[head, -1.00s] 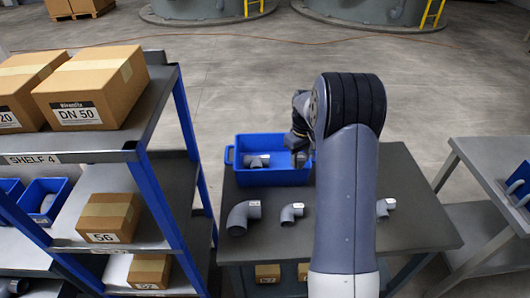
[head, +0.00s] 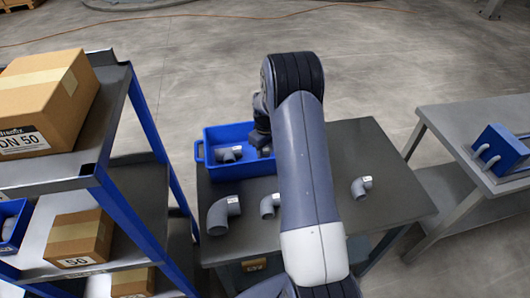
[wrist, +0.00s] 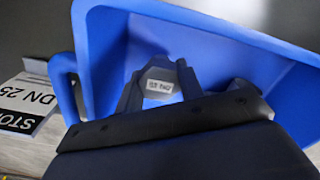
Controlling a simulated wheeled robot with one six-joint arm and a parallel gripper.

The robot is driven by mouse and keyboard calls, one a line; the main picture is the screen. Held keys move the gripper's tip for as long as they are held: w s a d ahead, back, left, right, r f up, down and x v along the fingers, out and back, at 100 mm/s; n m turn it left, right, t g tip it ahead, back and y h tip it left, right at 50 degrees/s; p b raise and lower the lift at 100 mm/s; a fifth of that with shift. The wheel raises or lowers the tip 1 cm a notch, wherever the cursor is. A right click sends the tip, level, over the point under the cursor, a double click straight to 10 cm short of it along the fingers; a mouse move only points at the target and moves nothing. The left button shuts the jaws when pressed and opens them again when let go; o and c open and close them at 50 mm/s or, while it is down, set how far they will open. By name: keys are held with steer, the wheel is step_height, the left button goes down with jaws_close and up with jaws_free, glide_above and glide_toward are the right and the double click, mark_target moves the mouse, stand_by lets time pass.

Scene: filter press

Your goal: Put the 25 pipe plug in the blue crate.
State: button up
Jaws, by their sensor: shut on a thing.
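The blue crate (head: 213,176) stands on the table left of my arm; its blue wall also fills much of the wrist view (wrist: 100,50). My gripper (wrist: 160,82) is inside the crate's outline, at its right end in the head view. It is shut on a grey pipe plug (wrist: 159,74) with a small label that appears to read DN 25, upside down. In the head view the plug is mostly hidden by my arm. Whether it touches the crate floor I cannot tell. A grey pipe fitting (head: 229,154) lies in the crate's left part.
Grey elbows lie in front of the crate, one large (head: 222,213) and one smaller (head: 268,205). Another fitting (head: 361,187) lies right of my arm. A shelf with boxes (head: 77,240) stands left. A side table with a blue object (head: 499,150) stands right.

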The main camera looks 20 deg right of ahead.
mark_target(266, 150)
steer(key=shift+f, duration=0.75)
steer(key=shift+f, duration=0.15)
steer(key=o, duration=1)
step_height(266, 150, up, 12)
steer(key=shift+r+b, duration=0.15)
steer(key=shift+b, duration=0.55)
